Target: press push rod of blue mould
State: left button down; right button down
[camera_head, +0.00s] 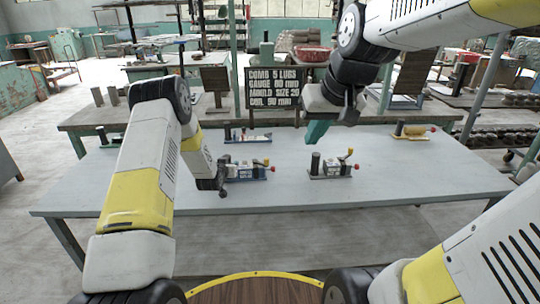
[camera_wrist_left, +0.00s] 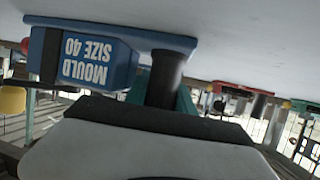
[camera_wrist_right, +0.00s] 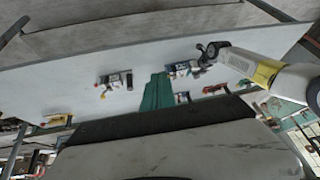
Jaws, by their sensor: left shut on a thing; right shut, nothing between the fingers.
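The blue mould (camera_head: 247,173) lies on the near part of the table, with a dark round post at its left end, and a red knob and a yellow upright piece at its right end. Its side reads "MOULD SIZE 40" in the left wrist view (camera_wrist_left: 85,58), where it appears upside down. My left gripper (camera_head: 221,178) is shut on the dark post (camera_wrist_left: 165,78); its fingers are largely hidden. My right gripper (camera_head: 318,131) is shut and empty, its teal fingers pointing down above the table, right of the blue mould. It also shows in the right wrist view (camera_wrist_right: 158,90).
A grey mould (camera_head: 331,170) stands right of the blue one. A yellow mould (camera_head: 410,133) is at the back right, and another mould (camera_head: 247,137) behind the blue one. A black sign (camera_head: 272,88) stands beyond. The table (camera_head: 420,180) is clear at right front.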

pick_arm(q)
jog(key=shift+s+f, duration=0.1)
jog(key=shift+f, duration=0.1)
pick_arm(e)
jog(key=w+f+n+g+y, duration=0.1)
jog(key=w+f, duration=0.4)
jog(key=w, duration=0.5)
jog(key=w+f+g, duration=0.1)
jog(key=w+f, duration=0.3)
jog(key=w, duration=0.6)
pick_arm(q)
jog(key=shift+f, duration=0.1)
pick_arm(e)
jog(key=w+d+f+y, duration=0.3)
jog(key=w+f, duration=1)
jog(key=f, duration=0.3)
jog(key=shift+m+t, duration=0.3)
jog(key=shift+t, duration=0.1)
pick_arm(q)
jog(key=shift+s, duration=0.1)
